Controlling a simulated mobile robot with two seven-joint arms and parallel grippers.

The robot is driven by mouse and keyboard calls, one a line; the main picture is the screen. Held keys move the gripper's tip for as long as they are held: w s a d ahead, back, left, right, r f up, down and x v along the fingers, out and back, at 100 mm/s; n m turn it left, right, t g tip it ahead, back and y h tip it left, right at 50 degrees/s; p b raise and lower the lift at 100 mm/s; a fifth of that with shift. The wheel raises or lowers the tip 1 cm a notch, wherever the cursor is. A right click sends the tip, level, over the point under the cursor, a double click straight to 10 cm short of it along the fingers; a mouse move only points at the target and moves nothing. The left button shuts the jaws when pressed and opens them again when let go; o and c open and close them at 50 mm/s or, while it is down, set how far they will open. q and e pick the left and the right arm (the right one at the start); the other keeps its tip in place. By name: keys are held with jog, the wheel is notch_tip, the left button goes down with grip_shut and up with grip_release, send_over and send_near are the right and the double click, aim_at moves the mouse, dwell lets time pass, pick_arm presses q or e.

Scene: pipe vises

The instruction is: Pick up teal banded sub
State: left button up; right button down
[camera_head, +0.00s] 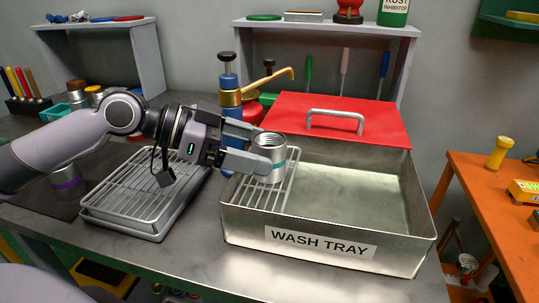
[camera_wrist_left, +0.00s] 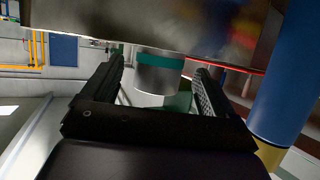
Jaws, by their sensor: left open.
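The teal banded sub (camera_head: 268,157) is a short, hollow metal cylinder with a teal band. In the head view it is upright at the left end of the wash tray (camera_head: 330,247), over the wire rack there; the finger partly covers it. My left gripper (camera_head: 258,151) is open, with its fingers reaching to the sub from the left. In the left wrist view the sub (camera_wrist_left: 158,76) shows between the tips of my left gripper (camera_wrist_left: 160,75), with gaps on both sides. I cannot tell how deep it sits between the fingers. My right gripper is not in view.
A wire drying rack (camera_head: 140,195) on a tray is under my left arm. A blue pump bottle (camera_head: 229,90) with a brass spout stands behind the gripper. A red lid (camera_head: 335,115) with a handle is behind the wash tray. A purple-banded sub (camera_head: 67,182) stands at the left.

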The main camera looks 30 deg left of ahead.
aim_at(279, 155)
pick_arm(q)
jog(key=shift+w+d+f, duration=0.1)
jog(key=shift+w+d, duration=0.25)
jog(key=shift+d, duration=0.2)
jog(key=shift+p+x, duration=0.5)
jog(key=shift+x, duration=1.45)
jog(key=shift+a+f, duration=0.1)
jog(key=shift+f, duration=0.1)
jog(key=shift+c, duration=0.3)
jog(key=c, duration=1)
jog(key=shift+r, duration=0.15)
jog(key=c, duration=0.3)
